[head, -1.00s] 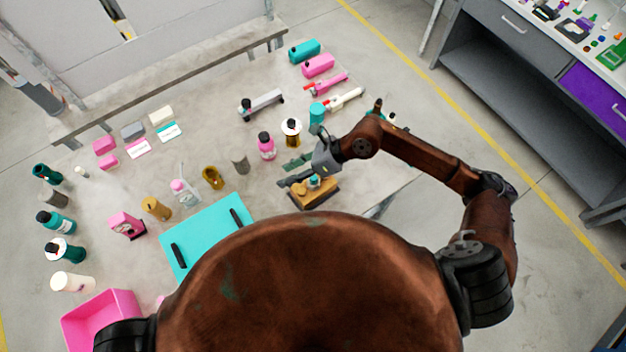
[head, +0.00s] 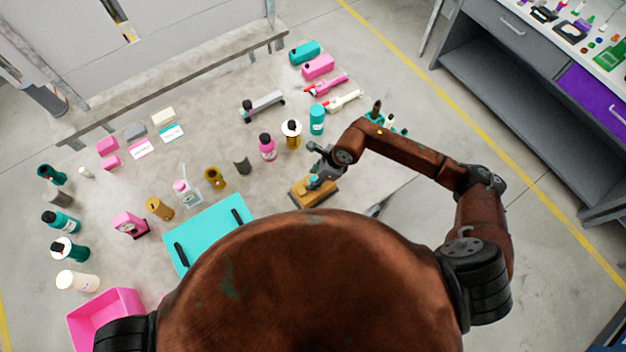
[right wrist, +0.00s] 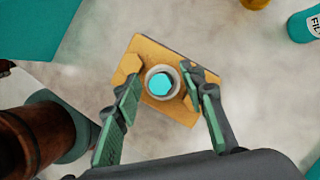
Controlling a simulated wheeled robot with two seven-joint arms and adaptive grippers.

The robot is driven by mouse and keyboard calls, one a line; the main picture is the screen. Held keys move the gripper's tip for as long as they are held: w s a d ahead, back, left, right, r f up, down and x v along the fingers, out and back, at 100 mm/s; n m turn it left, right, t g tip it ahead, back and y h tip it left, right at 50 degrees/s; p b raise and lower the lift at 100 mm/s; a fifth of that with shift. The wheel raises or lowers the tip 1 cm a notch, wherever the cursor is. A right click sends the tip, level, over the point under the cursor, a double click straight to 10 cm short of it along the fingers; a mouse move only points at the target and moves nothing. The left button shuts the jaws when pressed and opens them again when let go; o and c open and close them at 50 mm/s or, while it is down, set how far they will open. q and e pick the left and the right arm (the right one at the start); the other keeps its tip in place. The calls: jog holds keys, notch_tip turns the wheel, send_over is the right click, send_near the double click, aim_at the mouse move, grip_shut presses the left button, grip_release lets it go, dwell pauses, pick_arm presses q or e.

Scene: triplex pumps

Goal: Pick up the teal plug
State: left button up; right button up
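The teal plug (right wrist: 161,83) shows its hexagonal top inside a pale round collar on a tan block (right wrist: 140,58). In the head view the plug (head: 312,182) is small and partly covered by my right gripper, and the block (head: 318,196) lies near the table's front edge. My right gripper (right wrist: 163,75) is open, with one finger on each side of the plug. A gap shows between the fingers and the plug; their height above it is hard to judge. In the head view my right gripper (head: 317,168) is over the block. My left gripper is out of view.
A pink bin (head: 104,318) is at the lower left.

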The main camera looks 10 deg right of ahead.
jog(key=shift+f, duration=0.1)
jog(key=shift+c, duration=0.2)
grip_shut()
dwell(0.5)
